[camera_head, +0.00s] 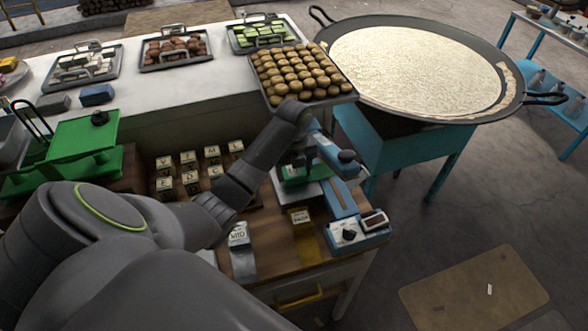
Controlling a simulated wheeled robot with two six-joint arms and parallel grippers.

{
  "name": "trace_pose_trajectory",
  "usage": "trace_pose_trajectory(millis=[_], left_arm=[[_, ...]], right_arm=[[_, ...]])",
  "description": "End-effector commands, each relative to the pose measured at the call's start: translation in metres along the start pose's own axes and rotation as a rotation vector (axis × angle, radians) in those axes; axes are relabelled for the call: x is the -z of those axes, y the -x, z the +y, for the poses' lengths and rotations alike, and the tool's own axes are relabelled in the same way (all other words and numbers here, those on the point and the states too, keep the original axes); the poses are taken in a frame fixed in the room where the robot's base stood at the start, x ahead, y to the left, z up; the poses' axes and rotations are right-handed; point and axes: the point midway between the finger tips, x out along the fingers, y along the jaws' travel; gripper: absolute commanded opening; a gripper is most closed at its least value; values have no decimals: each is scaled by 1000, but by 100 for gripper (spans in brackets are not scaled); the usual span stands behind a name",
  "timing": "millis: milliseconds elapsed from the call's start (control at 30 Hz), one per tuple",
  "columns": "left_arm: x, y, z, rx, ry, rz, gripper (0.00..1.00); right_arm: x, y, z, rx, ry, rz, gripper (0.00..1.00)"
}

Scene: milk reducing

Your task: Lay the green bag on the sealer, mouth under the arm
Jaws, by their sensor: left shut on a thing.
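The blue sealer (374,239) stands at the right end of the wooden counter, with a dial and a small panel at its front. The gripper is shut on the green bag (294,174), which shows as a small green patch at the sealer's pale bed. The wrist partly hides the fingers and the bag, so I cannot tell whether the mouth is under the arm. My right gripper is not in view.
A tray of round brown sweets (300,75) stands just behind the wrist. A wide pan of milk (415,70) is at the back right. A green scale (75,150) stands left. Lettered blocks (190,170) and a MID-labelled holder (240,245) are near the arm.

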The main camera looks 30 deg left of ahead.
Motion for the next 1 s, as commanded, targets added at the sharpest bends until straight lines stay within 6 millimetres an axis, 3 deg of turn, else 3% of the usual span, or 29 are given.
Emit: trace_pose_trajectory(millis=[433, 467, 633, 1000], left_arm=[[0, -4, 0, 0, 0, 0, 35], [0, -4, 0, 0, 0, 0, 66], [0, -4, 0, 0, 0, 0, 88], [0, 1, 0, 0, 1, 0, 88]], right_arm=[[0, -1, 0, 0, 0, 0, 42], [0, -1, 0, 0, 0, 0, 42], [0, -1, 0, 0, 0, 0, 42], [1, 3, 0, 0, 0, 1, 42]])
